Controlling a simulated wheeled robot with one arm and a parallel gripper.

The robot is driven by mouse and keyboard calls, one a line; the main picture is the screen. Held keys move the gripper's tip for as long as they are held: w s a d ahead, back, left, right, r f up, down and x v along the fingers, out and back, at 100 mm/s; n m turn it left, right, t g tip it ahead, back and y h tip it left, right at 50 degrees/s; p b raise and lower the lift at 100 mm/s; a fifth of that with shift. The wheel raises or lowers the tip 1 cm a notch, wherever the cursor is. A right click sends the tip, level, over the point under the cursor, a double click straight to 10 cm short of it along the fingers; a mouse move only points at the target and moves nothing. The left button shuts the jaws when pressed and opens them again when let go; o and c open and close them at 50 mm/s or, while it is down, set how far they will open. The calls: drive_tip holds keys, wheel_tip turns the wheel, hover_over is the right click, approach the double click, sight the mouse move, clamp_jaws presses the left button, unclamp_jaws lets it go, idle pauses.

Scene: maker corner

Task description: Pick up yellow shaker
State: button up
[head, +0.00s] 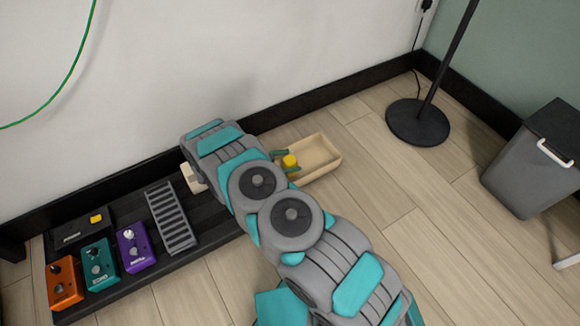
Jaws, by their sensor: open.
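The yellow shaker (290,161) is a small yellow thing at the left end of a pale wooden tray (326,168) on the floor, partly hidden by my arm. My gripper (285,161) is mostly behind my arm. Its greenish fingers show just above and below the yellow shaker, and it is open. I cannot tell whether the fingers touch the shaker.
A black pedalboard (205,236) holds orange (65,284), teal (99,265) and purple (135,248) pedals and a ridged grey one (170,217). A lamp base (417,121) and grey bin (528,172) stand right. The floor (440,240) between is clear.

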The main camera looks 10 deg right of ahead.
drive_tip(key=shift+w+d+f, duration=0.1)
drive_tip(key=shift+d+f, duration=0.05)
drive_tip(key=shift+d, duration=0.2)
clamp_jaws()
idle(0.5)
